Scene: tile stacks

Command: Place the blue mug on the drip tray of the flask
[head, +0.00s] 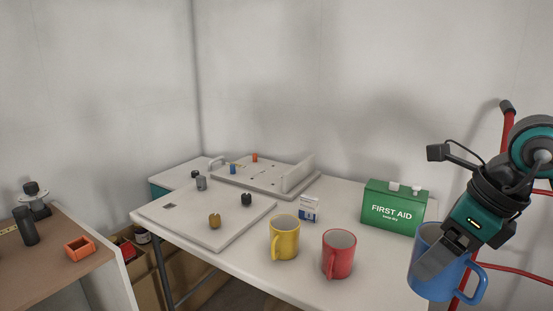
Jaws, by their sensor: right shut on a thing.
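The blue mug (430,288) is at the lower right of the head view, upright with its handle toward the right. My right gripper (439,260) reaches down from the upper right and is shut on the mug's wall. A grey finger lies across the near side of the mug and covers part of it. The mug is in front of the table's right end; I cannot tell its exact height. I cannot make out a flask with a drip tray in this view. My left gripper is not in view.
On the white table (240,254) stand a yellow mug (285,242), a red mug (338,257), a small white box (309,210) and a green first aid box (392,208). Boards with small pegs lie at left. A wooden-topped bench (60,285) stands further left. A red frame (508,125) rises behind my right arm.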

